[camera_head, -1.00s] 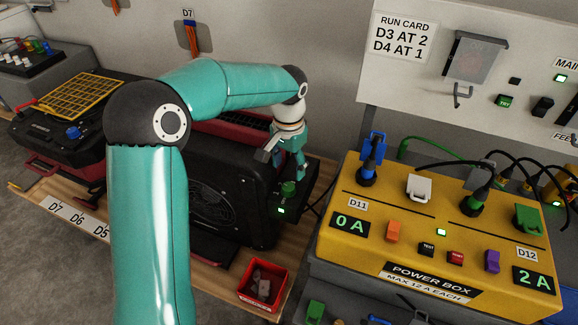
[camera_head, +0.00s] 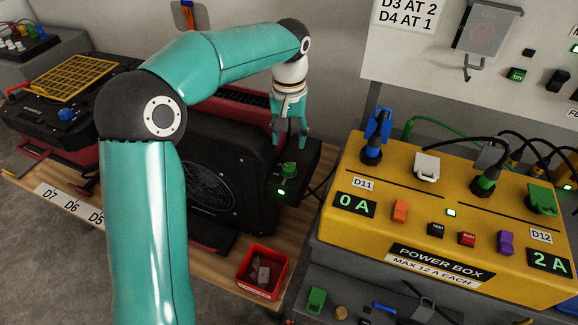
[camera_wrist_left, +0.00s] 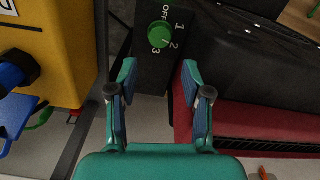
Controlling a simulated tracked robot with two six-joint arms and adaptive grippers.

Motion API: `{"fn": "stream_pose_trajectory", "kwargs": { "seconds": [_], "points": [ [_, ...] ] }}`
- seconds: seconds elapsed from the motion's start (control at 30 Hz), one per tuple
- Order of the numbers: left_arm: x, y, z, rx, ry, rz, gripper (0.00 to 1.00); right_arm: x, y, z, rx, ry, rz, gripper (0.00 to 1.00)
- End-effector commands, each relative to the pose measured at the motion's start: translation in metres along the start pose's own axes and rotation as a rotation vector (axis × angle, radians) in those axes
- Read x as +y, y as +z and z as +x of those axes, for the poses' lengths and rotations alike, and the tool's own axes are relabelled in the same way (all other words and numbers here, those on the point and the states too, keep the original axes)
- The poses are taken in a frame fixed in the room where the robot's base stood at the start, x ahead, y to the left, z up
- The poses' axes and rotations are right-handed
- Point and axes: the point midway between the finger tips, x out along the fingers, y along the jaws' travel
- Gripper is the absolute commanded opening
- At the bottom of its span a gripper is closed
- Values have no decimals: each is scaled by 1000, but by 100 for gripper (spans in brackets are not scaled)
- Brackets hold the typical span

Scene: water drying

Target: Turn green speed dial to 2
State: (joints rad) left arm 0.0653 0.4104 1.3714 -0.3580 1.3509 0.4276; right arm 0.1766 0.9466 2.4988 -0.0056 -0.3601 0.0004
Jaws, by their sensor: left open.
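The green speed dial (camera_head: 288,170) sits on the black panel at the right end of the dark dryer (camera_head: 205,185), above a small lit green light. In the left wrist view the round green dial (camera_wrist_left: 160,35) shows with the marks OFF, 1, 2 and 3 beside it. I cannot tell clearly which mark it points at. My left gripper (camera_head: 291,143) is open and empty, just above and behind the dial, pointing down. In the left wrist view its two fingertips (camera_wrist_left: 158,70) are spread, with the dial ahead between their lines, apart from both. My right gripper is not in view.
A red bin (camera_head: 262,272) sits on the wooden bench in front. A run card (camera_head: 405,15) hangs on the back panel.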

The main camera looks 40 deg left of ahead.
Motion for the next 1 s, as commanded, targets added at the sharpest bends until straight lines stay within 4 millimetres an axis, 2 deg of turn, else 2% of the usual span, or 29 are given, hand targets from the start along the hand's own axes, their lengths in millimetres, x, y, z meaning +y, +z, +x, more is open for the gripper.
{"fn": "stream_pose_trajectory", "kwargs": {
  "seconds": [0.03,0.2,0.4,0.6,0.9,0.93,1.0],
  "points": [
    [-1,1,14,-5,-2,0,49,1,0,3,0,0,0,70],
    [-1,1,50,-4,-2,0,49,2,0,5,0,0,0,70],
    [0,0,82,-2,-1,1,49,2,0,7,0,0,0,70],
    [0,0,98,-1,0,1,49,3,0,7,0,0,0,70],
    [0,0,99,0,0,1,49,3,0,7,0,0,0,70],
    [0,0,99,0,0,1,47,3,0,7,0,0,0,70],
    [0,0,99,0,0,1,36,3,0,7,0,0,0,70]
  ]
}}
